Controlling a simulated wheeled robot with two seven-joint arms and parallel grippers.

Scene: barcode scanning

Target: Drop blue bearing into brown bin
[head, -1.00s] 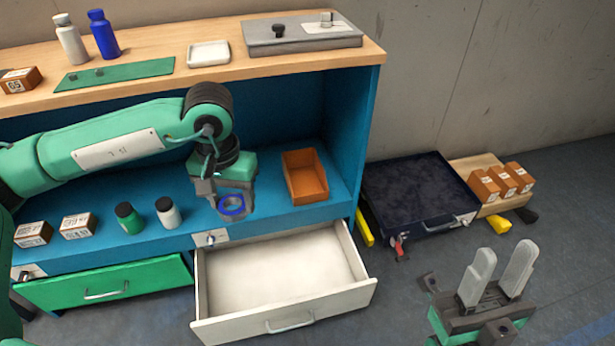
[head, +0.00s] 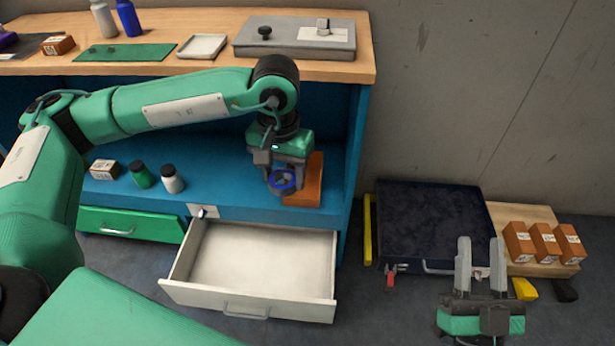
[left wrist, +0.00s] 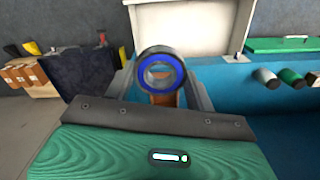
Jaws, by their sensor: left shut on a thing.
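The blue bearing (head: 282,181) is a ring with a bright blue face. My left gripper (head: 281,184) is shut on it and holds it above the blue shelf, in front of the brown bin (head: 314,183). The bin is an orange-brown open box, partly hidden by my gripper and the bearing. In the left wrist view the bearing (left wrist: 160,71) sits between the fingertips, and a bit of brown shows through and below its ring. My right gripper (head: 481,266) is open and empty at the lower right, in front of the dark case.
An open white drawer (head: 255,261) juts out below the shelf. A dark open case (head: 432,215) and several brown boxes (head: 545,243) are at the right.

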